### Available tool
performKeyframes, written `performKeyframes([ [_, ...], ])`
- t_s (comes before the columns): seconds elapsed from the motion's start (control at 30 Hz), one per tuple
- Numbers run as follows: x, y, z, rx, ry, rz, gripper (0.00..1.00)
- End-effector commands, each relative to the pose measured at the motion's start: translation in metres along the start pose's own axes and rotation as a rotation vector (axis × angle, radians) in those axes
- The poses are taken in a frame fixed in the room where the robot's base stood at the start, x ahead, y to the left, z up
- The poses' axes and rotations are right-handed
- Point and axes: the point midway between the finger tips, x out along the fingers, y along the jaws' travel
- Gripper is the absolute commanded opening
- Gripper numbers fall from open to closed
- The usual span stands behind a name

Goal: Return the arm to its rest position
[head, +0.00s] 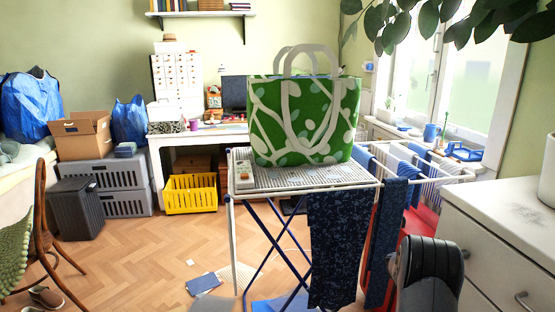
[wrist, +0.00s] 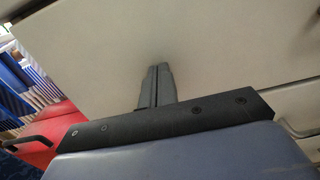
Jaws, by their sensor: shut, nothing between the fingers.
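My gripper (wrist: 157,70) shows in the wrist view with its two dark fingers pressed together and nothing between them. Behind it is the pale face of the white cabinet (wrist: 90,55); whether the fingertips touch it I cannot tell. In the head view, a dark rounded part of my arm (head: 428,268) rises at the lower right, in front of the white cabinet (head: 500,235) and near the drying rack (head: 305,188). The fingers cannot be made out in the head view.
A green patterned bag (head: 263,125) stands upright on a tray on the rack. Dark blue cloths (head: 335,245) hang from the rack close to my arm. A red thing (wrist: 62,125) lies at the left of the wrist view. Open wooden floor (head: 130,260) lies left of the rack.

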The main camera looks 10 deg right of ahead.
Motion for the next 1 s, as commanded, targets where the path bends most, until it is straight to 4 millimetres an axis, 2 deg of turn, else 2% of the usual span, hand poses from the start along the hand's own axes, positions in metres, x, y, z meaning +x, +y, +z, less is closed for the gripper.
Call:
performKeyframes([
  [0.03,-0.016,0.003,0.003,-0.003,0.002,0.009,0.0],
  [0.1,-0.03,0.003,0.002,-0.004,0.003,0.009,0.0],
  [1.0,-0.211,0.002,0.001,-0.001,0.002,0.009,0.0],
])
